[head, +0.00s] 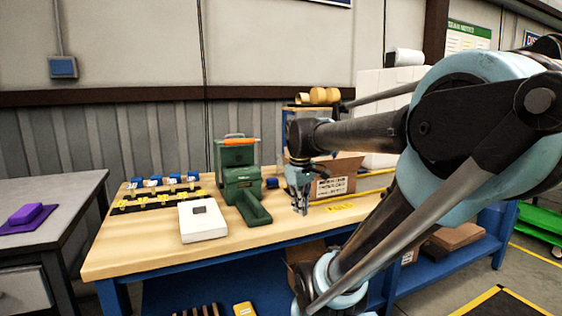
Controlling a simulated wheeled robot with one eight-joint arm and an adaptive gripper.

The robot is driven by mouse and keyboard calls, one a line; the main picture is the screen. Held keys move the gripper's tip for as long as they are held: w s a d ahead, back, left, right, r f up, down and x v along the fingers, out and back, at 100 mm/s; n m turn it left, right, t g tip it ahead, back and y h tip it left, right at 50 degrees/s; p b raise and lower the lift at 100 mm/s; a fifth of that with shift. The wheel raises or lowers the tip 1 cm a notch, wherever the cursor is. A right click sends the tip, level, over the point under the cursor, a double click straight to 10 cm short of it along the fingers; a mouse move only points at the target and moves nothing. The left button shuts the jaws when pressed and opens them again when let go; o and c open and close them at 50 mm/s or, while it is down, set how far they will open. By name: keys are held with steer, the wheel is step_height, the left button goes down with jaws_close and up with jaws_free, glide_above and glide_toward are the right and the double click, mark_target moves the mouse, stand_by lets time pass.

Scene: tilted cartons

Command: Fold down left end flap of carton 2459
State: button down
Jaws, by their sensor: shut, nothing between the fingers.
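A brown carton (345,168) stands on the wooden bench, right of the middle, with a white printed label on its front. The print is too small to read, so I cannot confirm the number 2459. My gripper (300,208) points down at the carton's left front side, shut and empty. It overlaps the carton's left end in this view; I cannot tell whether it touches. The left end flap is mostly hidden behind my gripper and wrist, so its angle cannot be told.
A green machine with a chute (240,180) stands left of my gripper. A white scale (202,221) and rows of small yellow-and-blue items (158,192) lie farther left. White boxes (376,112) are stacked behind the carton. The bench front (150,255) is clear.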

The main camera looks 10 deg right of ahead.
steer(key=w+a+r+n+h, duration=0.1)
steer(key=w+a+r+n, duration=0.3)
steer(key=w+r+n, duration=0.6)
steer(key=w+a+r+n+h, duration=0.1)
steer(key=w+a+r+n, duration=0.45)
steer(key=w, duration=0.95)
steer(key=w+d+f+m, duration=0.1)
steer(key=d+f, duration=0.5)
steer(key=d, duration=0.1)
steer(key=shift+w+f+m+g, duration=0.15)
steer(key=shift+w+m+g, duration=0.05)
steer(key=shift+m+g, duration=0.2)
steer(key=shift+y, duration=0.4)
